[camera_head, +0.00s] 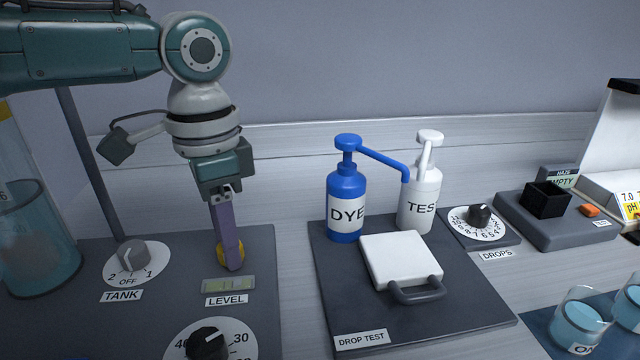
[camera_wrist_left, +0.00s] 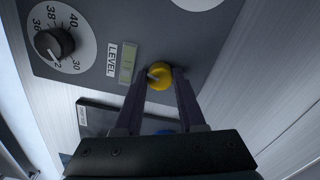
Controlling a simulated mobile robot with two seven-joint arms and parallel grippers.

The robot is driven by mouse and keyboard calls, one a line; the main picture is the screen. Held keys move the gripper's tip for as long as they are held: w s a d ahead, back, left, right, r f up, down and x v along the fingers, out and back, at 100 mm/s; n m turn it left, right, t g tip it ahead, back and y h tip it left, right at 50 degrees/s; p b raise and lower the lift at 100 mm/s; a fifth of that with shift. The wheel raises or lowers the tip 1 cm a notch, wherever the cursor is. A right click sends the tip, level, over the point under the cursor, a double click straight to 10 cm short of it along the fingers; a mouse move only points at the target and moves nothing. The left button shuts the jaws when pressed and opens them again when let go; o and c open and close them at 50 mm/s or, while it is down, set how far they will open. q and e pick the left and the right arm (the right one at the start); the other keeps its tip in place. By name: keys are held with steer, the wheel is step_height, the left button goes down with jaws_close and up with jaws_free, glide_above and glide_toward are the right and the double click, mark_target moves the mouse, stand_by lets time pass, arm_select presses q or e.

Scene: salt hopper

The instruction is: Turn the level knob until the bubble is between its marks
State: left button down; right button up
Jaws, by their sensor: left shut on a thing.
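The yellow level knob (camera_head: 222,254) sits on the grey panel just above the bubble level (camera_head: 228,284) and its LEVEL label. My left gripper (camera_head: 232,262) points down and is shut on the knob, hiding much of it in the head view. In the left wrist view the two fingers (camera_wrist_left: 160,84) reach either side of the yellow knob (camera_wrist_left: 158,72). The level vial (camera_wrist_left: 127,63) shows greenish with dark marks beside the knob there. The bubble is too small to place against the marks. My right gripper is not in view.
The TANK knob (camera_head: 131,255) is left of the level. A numbered black dial (camera_head: 207,344) is below it. To the right stand the blue DYE bottle (camera_head: 347,190), white TEST bottle (camera_head: 420,195) and a white lidded block (camera_head: 400,258) on the drop test plate.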

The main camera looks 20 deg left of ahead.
arm_select(q)
steer(key=c, duration=0.5)
jaws_free()
steer(key=shift+r, duration=0.15)
step_height(320, 180, up, 10)
steer(key=shift+p, duration=0.45)
